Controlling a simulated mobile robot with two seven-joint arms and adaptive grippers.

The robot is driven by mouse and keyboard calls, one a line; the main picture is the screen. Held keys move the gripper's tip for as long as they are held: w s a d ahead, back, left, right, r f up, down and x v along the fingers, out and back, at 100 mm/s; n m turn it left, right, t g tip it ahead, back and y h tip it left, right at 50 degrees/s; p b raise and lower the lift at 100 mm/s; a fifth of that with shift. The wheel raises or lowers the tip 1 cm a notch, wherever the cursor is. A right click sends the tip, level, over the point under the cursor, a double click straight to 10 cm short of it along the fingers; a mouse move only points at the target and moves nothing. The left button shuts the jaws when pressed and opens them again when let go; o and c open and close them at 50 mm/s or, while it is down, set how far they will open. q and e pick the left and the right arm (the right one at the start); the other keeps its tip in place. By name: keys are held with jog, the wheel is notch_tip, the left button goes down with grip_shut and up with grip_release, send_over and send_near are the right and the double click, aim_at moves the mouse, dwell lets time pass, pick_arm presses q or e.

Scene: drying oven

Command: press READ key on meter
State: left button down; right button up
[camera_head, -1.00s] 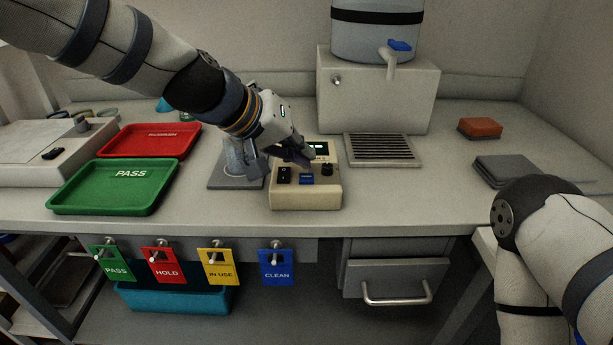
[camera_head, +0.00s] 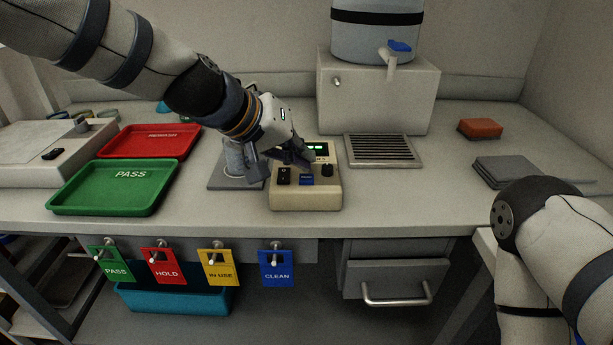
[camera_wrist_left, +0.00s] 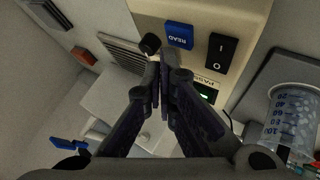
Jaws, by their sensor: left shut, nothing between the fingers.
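The beige meter (camera_head: 306,197) stands near the bench's front edge. Its blue READ key (camera_head: 306,180) sits between a black rocker switch (camera_head: 284,176) and a black knob (camera_head: 327,170). The display (camera_head: 318,149) is lit green, partly hidden by my gripper. In the left wrist view the READ key (camera_wrist_left: 179,35) is clear, with the rocker switch (camera_wrist_left: 221,52) beside it. My left gripper (camera_head: 309,160) is shut and empty, over the meter behind the key. Its fingertips (camera_wrist_left: 164,62) look close to the key in the wrist view; I cannot tell if they touch the panel. My right gripper is out of view.
A beaker (camera_wrist_left: 291,122) on a grey plate (camera_head: 222,182) stands left of the meter. A green PASS tray (camera_head: 62,203) and a red tray (camera_head: 112,153) lie farther left. A drain grille (camera_head: 382,151) and water tank (camera_head: 376,35) are behind right.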

aim_at(302, 176)
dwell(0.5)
pick_arm(q)
jog(key=shift+f, duration=0.45)
jog(key=shift+f, duration=0.45)
dwell(0.6)
jog(key=shift+r+p, duration=0.35)
jog(key=shift+r, duration=0.55)
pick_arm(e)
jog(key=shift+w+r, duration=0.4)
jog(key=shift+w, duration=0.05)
pick_arm(q)
jog(key=shift+r, duration=0.1)
jog(key=shift+r+p, duration=0.7)
jog(key=shift+r, duration=1.75)
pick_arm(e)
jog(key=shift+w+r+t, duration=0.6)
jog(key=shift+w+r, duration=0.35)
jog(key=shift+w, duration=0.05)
